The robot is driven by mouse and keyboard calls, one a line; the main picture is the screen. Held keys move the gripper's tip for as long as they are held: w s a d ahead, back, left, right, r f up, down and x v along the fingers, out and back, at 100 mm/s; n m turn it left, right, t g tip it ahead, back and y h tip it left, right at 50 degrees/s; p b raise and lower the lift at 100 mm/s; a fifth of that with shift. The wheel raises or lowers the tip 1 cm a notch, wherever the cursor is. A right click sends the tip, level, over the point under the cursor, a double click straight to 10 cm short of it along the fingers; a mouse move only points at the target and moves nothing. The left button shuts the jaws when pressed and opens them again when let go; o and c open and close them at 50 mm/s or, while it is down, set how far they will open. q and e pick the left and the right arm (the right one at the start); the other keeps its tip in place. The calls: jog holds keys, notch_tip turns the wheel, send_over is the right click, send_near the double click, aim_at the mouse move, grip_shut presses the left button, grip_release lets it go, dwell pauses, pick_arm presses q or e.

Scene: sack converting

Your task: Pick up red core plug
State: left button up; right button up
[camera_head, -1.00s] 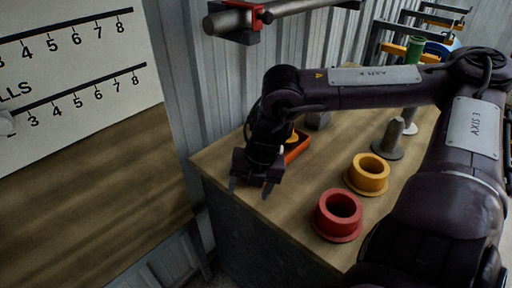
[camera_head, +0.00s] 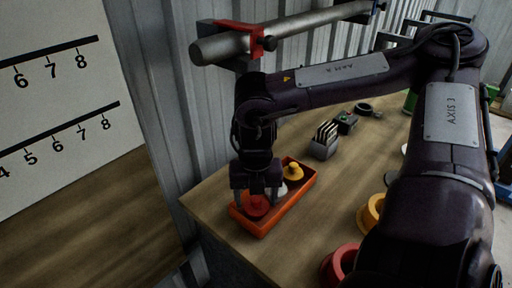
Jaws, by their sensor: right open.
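The red core plug (camera_head: 256,207) sits in the near end of an orange tray (camera_head: 267,226) on the wooden table. A white plug (camera_head: 281,188) and a yellow plug (camera_head: 293,170) sit farther back in the same tray. My right gripper (camera_head: 257,199) points down over the near end of the tray, with its open fingers on either side of the red plug. I cannot tell whether the fingers touch it. The white plug is partly hidden by the gripper. My left gripper is not in view.
A red flanged ring (camera_head: 341,261) and a yellow one (camera_head: 371,212) stand on the table (camera_head: 314,218) to the right, partly behind my arm. A grey slotted block (camera_head: 324,141) stands behind the tray. A horizontal roll bar (camera_head: 290,31) is mounted above.

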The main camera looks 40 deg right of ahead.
aim_at(256, 199)
jog(key=shift+w+d+f, duration=0.1)
jog(key=shift+d+f, duration=0.1)
jog(key=shift+f, duration=1.3)
jog(key=c, duration=0.7)
jog(key=shift+r, duration=0.1)
